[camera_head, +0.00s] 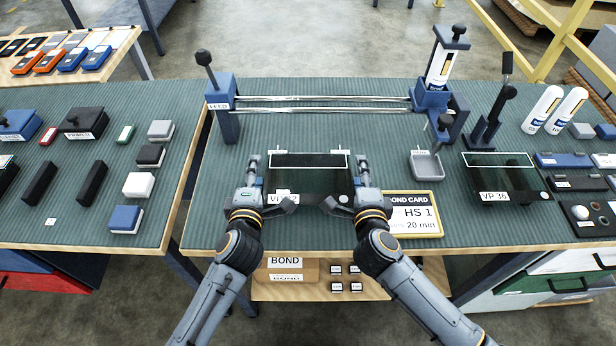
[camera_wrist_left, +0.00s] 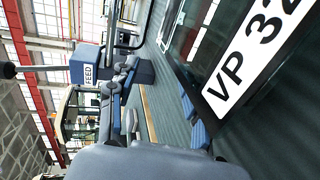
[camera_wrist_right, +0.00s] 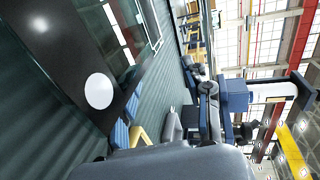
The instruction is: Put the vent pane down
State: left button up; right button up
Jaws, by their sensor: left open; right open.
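The vent pane (camera_head: 308,182) is a dark glass panel with a white outlined strip along its far edge. It lies flat at the front middle of the green ribbed mat. Its label, partly covered in the head view, reads VP 32 in the left wrist view (camera_wrist_left: 255,62). My left gripper (camera_head: 252,185) is open beside the pane's left edge. My right gripper (camera_head: 365,185) is open beside its right edge. The right wrist view shows the pane's dark border with a white round spot (camera_wrist_right: 98,90). I cannot tell whether any finger touches it.
Behind the pane, a blue FEED unit (camera_head: 220,90) joins metal rails (camera_head: 320,104) to a dispenser stand (camera_head: 436,95). A yellow-framed bond card (camera_head: 413,218) lies right of my right gripper. A second pane, VP 36 (camera_head: 503,180), lies further right. Bare mat lies between pane and rails.

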pick_arm(q)
jog(key=shift+s, duration=0.1)
jog(key=v, duration=1.1)
jog(key=shift+s+r, duration=0.1)
jog(key=shift+s, duration=0.3)
pick_arm(e)
jog(key=shift+s, duration=0.2)
jog(key=v, duration=1.1)
jog(key=shift+s+r, duration=0.1)
jog(key=shift+s, duration=0.2)
